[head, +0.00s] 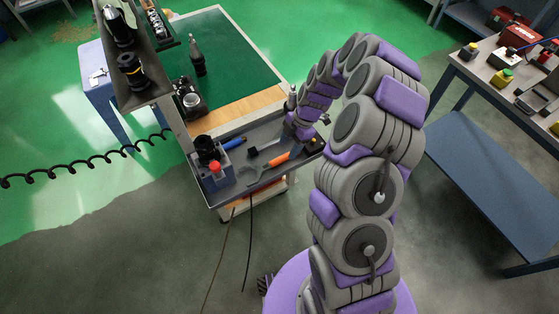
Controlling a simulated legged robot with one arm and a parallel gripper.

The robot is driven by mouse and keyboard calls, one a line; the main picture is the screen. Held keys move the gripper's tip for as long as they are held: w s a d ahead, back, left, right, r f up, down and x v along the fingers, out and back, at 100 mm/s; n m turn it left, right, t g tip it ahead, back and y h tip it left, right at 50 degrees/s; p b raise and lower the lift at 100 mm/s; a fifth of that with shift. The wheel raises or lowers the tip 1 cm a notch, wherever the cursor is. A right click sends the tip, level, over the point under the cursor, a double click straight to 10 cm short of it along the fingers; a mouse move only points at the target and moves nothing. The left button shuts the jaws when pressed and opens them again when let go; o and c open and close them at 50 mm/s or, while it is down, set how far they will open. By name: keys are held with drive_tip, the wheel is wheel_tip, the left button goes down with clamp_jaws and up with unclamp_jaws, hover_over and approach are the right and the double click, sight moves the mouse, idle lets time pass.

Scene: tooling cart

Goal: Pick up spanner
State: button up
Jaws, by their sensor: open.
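A spanner-like tool (279,160) with an orange handle and a grey head lies in the grey tray of the cart (226,191), near its front edge. Its head points to the lower left. My gripper (299,131) is over the right part of the tray, up and to the right of the orange handle. It looks empty and apart from the handle, but it is small here and partly hidden by my arm, so the exact gap is unclear.
A blue-handled tool (234,144), a dark-ended tool (253,152) and a box with a red-topped item (215,168) share the tray. A green work surface (235,70) lies behind. A shelf post stands at left. A workbench (490,75) stands at right.

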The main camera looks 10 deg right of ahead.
sight(282, 157)
drive_tip(key=x, duration=0.2)
drive_tip(key=a+x, duration=0.1)
drive_tip(key=x, duration=0.2)
drive_tip(key=shift+r+b, duration=0.15)
drive_tip(key=shift+b, duration=0.25)
drive_tip(key=shift+d, duration=0.6)
drive_tip(key=shift+a, duration=0.45)
drive_tip(key=shift+c, duration=1.3)
drive_tip(key=shift+d, duration=0.25)
clamp_jaws()
